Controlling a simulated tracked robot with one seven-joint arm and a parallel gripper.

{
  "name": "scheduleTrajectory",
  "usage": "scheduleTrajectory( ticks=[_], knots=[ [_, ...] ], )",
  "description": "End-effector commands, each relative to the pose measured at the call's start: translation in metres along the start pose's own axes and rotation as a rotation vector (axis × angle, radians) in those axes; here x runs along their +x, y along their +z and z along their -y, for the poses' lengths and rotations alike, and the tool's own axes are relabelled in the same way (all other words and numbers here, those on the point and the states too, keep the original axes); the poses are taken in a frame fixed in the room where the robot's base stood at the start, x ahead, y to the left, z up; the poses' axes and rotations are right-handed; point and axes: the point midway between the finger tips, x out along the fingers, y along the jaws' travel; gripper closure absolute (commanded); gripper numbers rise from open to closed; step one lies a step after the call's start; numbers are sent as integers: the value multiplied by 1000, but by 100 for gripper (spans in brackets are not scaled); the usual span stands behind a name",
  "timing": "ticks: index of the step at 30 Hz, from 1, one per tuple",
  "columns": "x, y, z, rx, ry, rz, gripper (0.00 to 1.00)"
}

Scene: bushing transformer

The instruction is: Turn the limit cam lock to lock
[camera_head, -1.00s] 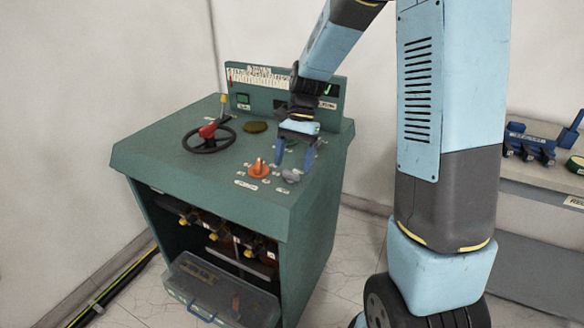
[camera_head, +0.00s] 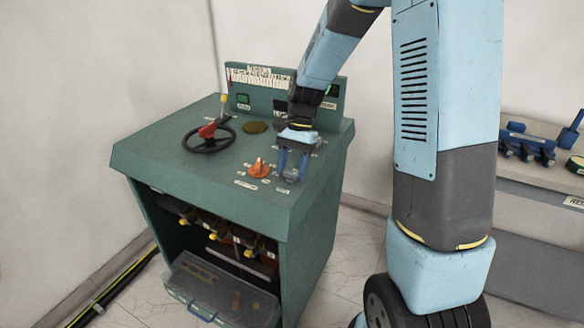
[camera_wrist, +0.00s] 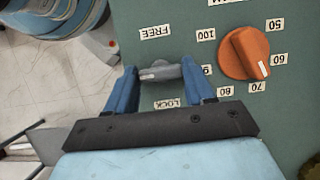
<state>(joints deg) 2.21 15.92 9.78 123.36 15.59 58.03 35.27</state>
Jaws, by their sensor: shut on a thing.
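The limit cam lock is a small grey knob (camera_wrist: 160,71) on the green console top, with a FREE label (camera_wrist: 157,32) on one side and a LOCK label (camera_wrist: 167,103) on the other. It also shows in the head view (camera_head: 291,175). My gripper (camera_wrist: 160,73) is shut on the grey knob, a blue finger on each side. In the head view my gripper (camera_head: 291,178) points down at the console's right front area. The knob's pointer lies roughly crosswise between the two labels in the wrist view; its exact setting is hard to tell.
An orange dial (camera_wrist: 244,54) with number labels stands close beside the knob; it also shows in the head view (camera_head: 259,168). A black handwheel with a red part (camera_head: 208,138) is further left. An upright panel (camera_head: 262,90) stands at the console's back.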

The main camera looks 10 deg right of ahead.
Motion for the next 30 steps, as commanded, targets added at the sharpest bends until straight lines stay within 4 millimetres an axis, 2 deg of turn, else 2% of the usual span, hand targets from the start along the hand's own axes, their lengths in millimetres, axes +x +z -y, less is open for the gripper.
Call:
scheduleTrajectory(
  ticks=[1, 5, 17, 30],
  knots=[
    [0, 0, 0, 0, -1, 0, 65],
    [0, 0, 0, 0, -1, -1, 77],
    [0, 0, 2, -78, 31, -2, 77],
    [0, 1, 5, -419, 172, -2, 77]
  ],
)
